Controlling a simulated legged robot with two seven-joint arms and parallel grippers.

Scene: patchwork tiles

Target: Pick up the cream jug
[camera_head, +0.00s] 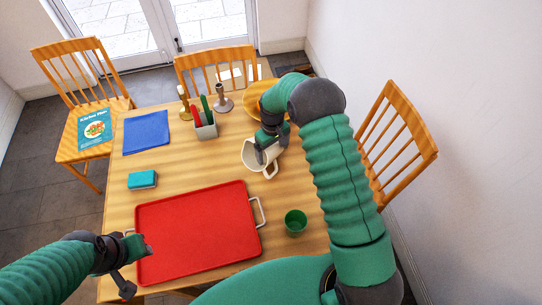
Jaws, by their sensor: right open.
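The cream jug (250,160) is a pale off-white vessel with a handle, on the wooden table right of centre, behind the red tray. My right gripper (264,154) reaches down over it from the right and is open. Its fingers are at the jug's rim and hide part of it. I cannot tell whether they touch it. My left gripper (139,271) is at the lower left, open and empty, by the left edge of the tray and far from the jug.
The red tray (197,233) fills the table's near part. A green cup (295,222) stands to its right. A utensil holder (205,129), two candlesticks and a yellow bowl (254,98) are behind. A blue sponge (142,180) and blue cloth (146,133) lie left. Chairs surround the table.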

